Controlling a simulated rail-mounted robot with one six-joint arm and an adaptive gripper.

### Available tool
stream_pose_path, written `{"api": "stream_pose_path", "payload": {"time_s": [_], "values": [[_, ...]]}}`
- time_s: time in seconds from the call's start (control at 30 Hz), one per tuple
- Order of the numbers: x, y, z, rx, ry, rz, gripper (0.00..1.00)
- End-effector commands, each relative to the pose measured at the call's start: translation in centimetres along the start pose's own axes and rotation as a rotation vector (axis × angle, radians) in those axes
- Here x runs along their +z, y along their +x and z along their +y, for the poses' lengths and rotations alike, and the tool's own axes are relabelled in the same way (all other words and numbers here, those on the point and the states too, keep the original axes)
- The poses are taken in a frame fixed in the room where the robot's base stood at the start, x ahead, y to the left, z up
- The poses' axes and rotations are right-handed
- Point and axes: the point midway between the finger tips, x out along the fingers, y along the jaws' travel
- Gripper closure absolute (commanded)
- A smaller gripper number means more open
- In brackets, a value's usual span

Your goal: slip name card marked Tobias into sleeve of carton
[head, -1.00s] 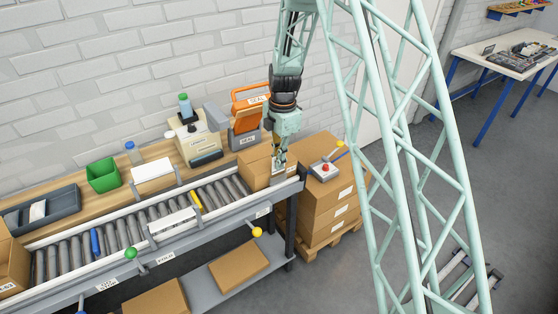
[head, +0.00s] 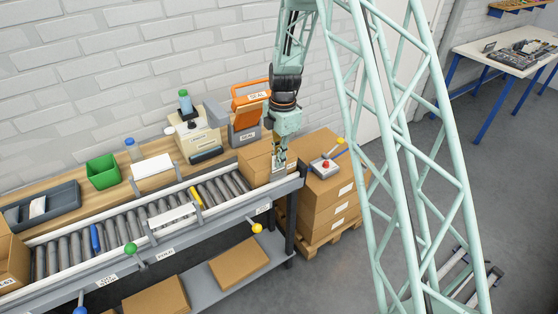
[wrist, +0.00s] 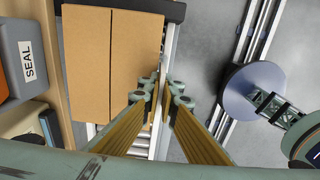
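The carton (head: 254,161) stands at the right end of the roller conveyor; in the wrist view its closed brown top (wrist: 112,65) fills the upper left. My gripper (head: 279,168) points down at the carton's right-hand side. In the wrist view my gripper's fingertips (wrist: 163,90) are close together, with a thin pale edge between them that appears to be the name card (wrist: 162,68) seen edge-on. It is upright beside the carton's side. Its writing cannot be read. The sleeve cannot be made out, nor whether the card's lower edge is inside it.
The roller conveyor (head: 115,228) runs left along the bench. An orange-topped SEAL device (head: 247,118), a beige machine (head: 196,138) and a green bin (head: 103,171) stand behind it. Stacked cartons (head: 325,203) with a red-button box (head: 325,166) stand close to the right.

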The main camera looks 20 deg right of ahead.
Motion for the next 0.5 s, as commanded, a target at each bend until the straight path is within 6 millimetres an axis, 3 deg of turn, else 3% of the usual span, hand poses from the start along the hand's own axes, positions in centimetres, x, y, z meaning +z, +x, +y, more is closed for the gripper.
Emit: {"api": "stream_pose_path", "payload": {"time_s": [0.03, 0.13, 0.33, 0.5], "values": [[-0.21, 1.00, -0.68, -0.015, 0.000, 0.005, 1.00], [-0.23, 1.02, -0.71, -0.016, 0.000, 0.006, 1.00], [-0.21, 0.95, -0.65, -0.014, 0.000, 0.005, 0.81], [-0.16, 0.67, -0.49, -0.011, 0.000, 0.004, 0.81]]}}
